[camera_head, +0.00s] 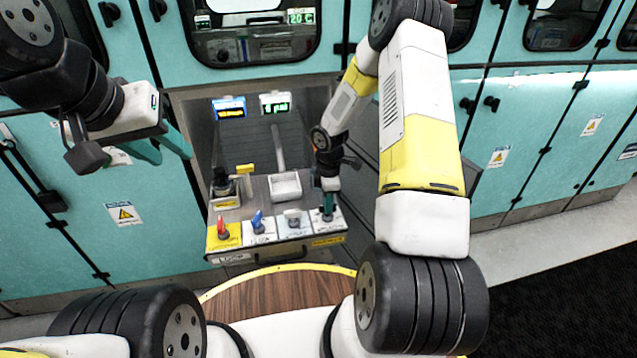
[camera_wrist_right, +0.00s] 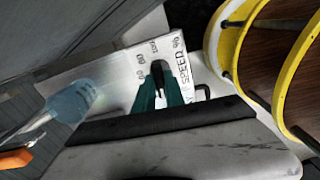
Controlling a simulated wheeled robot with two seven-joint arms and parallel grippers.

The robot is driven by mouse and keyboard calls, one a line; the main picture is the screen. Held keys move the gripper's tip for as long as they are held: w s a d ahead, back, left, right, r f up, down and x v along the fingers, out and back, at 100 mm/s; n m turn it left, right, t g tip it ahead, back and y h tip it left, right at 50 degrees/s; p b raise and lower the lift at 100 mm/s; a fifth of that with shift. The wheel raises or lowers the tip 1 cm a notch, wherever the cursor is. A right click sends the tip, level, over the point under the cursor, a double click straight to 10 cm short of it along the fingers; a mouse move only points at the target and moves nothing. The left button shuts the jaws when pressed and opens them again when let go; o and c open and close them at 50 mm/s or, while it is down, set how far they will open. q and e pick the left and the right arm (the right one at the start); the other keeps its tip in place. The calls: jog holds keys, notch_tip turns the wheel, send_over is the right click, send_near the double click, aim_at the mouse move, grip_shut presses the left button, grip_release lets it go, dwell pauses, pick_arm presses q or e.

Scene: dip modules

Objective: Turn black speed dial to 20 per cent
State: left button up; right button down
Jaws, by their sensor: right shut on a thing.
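The black speed dial (camera_wrist_right: 158,75) sits on a white panel printed with "SPEED", "%" and scale numbers. My right gripper (camera_wrist_right: 165,92) is shut on it, with a teal finger on each side in the right wrist view. Part of the scale and the dial's pointer are hidden by the fingers, so I cannot read its setting. In the head view the right gripper (camera_head: 328,198) reaches down onto the right end of the console's row of knobs. My left gripper (camera_head: 163,148) is raised at the upper left, empty, its teal fingers apart.
The console front also carries a red knob (camera_head: 221,226), a blue knob (camera_head: 257,221) and a pale knob (camera_head: 292,216). A white tray (camera_head: 285,186) and small displays (camera_head: 275,103) are behind them. Teal cabinets (camera_head: 130,235) flank the bay. A yellow-rimmed wooden top (camera_head: 280,296) is in front.

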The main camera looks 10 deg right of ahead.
jog(key=shift+n, duration=0.6)
jog(key=c, duration=1.4)
grip_release()
jog(key=shift+r, duration=3.9)
